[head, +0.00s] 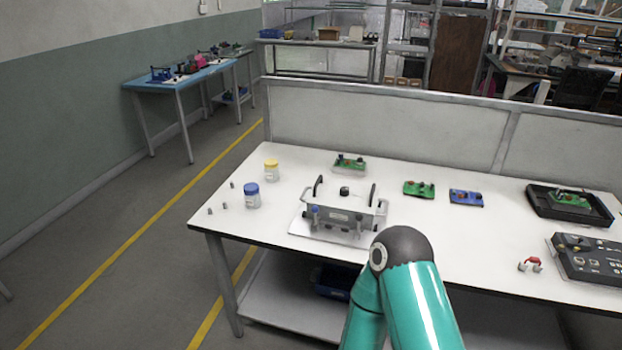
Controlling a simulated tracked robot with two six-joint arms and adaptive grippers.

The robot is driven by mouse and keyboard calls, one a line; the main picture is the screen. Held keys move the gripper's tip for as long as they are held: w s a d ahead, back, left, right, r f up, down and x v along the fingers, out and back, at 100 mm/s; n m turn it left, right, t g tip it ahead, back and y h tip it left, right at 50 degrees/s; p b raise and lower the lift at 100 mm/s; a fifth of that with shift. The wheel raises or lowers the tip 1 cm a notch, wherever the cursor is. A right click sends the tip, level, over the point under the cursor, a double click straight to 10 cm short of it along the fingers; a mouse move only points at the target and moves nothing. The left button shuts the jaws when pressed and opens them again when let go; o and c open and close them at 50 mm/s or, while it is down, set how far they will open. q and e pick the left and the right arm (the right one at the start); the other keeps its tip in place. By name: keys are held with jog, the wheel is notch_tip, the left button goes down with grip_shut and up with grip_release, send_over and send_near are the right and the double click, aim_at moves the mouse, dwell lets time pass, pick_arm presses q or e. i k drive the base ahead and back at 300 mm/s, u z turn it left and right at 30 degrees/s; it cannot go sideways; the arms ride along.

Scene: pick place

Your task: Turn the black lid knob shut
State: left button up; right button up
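The black lid knob (344,190) sits on top of a silver-grey box (339,217) on the white table. The box has black upright handles at its sides and stands on a light base plate (306,229). The way the knob is turned is too small to tell. One of my teal arms rises from the bottom, right of the middle, with its dark joint just in front of the box's right side. Neither of my grippers is in view.
Left of the box stand a blue-lidded jar (252,196), a yellow-lidded jar (271,171) and several small grey pieces. Green circuit boards (349,163) and a blue one (466,198) lie behind and right. A black tray (540,203) and control panel (590,260) are far right.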

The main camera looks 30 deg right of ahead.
aim_at(344, 192)
jog(key=z, duration=0.2)
jog(key=i, duration=0.9)
jog(key=z, duration=0.75)
